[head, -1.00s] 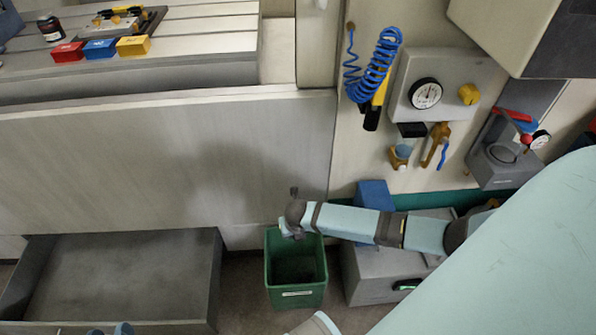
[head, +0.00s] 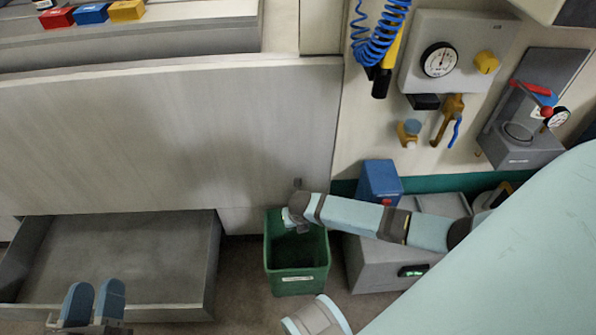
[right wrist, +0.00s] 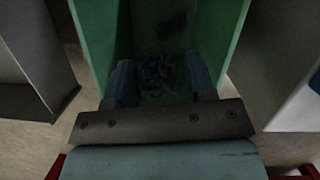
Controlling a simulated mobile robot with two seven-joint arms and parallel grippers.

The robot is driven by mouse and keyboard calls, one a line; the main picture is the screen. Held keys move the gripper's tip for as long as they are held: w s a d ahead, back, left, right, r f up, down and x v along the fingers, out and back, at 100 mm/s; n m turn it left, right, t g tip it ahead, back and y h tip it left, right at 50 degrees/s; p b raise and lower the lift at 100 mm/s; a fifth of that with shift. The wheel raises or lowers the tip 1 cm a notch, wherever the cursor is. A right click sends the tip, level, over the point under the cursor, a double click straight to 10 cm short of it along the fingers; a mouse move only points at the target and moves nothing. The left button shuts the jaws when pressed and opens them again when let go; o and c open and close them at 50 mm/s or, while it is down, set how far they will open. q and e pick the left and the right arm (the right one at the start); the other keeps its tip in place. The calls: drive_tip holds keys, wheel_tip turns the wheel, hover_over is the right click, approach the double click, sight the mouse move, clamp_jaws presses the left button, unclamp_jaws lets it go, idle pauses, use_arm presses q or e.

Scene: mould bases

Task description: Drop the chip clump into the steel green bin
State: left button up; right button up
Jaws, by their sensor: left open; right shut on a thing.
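The green bin (head: 297,278) stands on the floor, with a pale label on its front. My right arm reaches in from the right, and its wrist is over the bin's back left rim; the fingers are mostly hidden in the head view. In the right wrist view my right gripper (right wrist: 160,80) is shut on the chip clump (right wrist: 155,72), a dark tangle between the blue fingers, with the bin's green walls (right wrist: 232,22) around it. My left gripper (head: 93,300) is open and empty at the bottom left, in front of the grey tray.
An open grey tray (head: 208,270) lies left of the bin. A grey box (head: 365,270) with a blue block (head: 380,182) stands close on the bin's right. A pale machine panel (head: 180,130) rises behind. A gauge (head: 440,60) and a blue coiled hose (head: 375,35) hang above.

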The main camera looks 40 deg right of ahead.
drive_tip(key=o, duration=1)
drive_tip(key=shift+r, duration=0.3)
drive_tip(key=p+v, duration=0.3)
drive_tip(key=v, duration=0.2)
use_arm(q)
drive_tip(key=a+f+g+y+p, duration=0.1)
drive_tip(key=a+f+y+p, duration=0.1)
drive_tip(key=f+y+p, duration=0.1)
drive_tip(key=shift+s+a+g, duration=0.1)
drive_tip(key=shift+a+g, duration=0.15)
drive_tip(key=shift+g, duration=0.15)
use_arm(e)
drive_tip(key=v, duration=0.8)
drive_tip(key=shift+a, duration=0.1)
